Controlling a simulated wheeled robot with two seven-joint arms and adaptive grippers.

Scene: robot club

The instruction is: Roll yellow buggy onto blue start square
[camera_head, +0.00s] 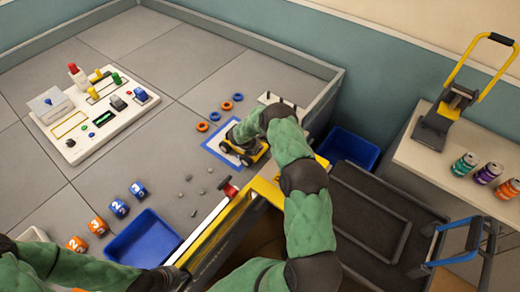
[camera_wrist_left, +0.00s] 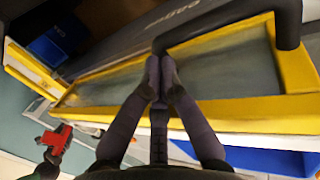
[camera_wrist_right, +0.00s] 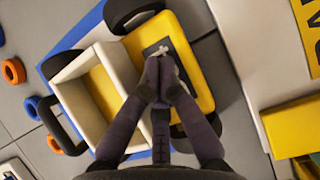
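The yellow buggy (camera_head: 245,153), with dark wheels and a pale tray, is partly over the blue-edged start square (camera_head: 214,151), towards its right side. In the right wrist view the buggy (camera_wrist_right: 190,62) fills the middle, with blue square edging (camera_wrist_right: 70,45) past its tray. My right gripper (camera_wrist_right: 158,75) has its fingertips together over the buggy's dark top plate; I cannot tell if they touch it. My right arm hides part of the buggy in the head view. My left gripper (camera_head: 178,276) is low in the head view, shut and empty over a yellow-framed edge (camera_wrist_left: 90,97).
A control panel (camera_head: 78,135) stands far left. Orange and blue rings (camera_head: 213,116) lie beyond the square. Small grey stones (camera_head: 193,211), numbered blocks (camera_head: 97,226) and a blue bin (camera_head: 142,240) are nearer. A red-handled thing (camera_head: 228,190) is on the front edge. Grey floor left of the square is clear.

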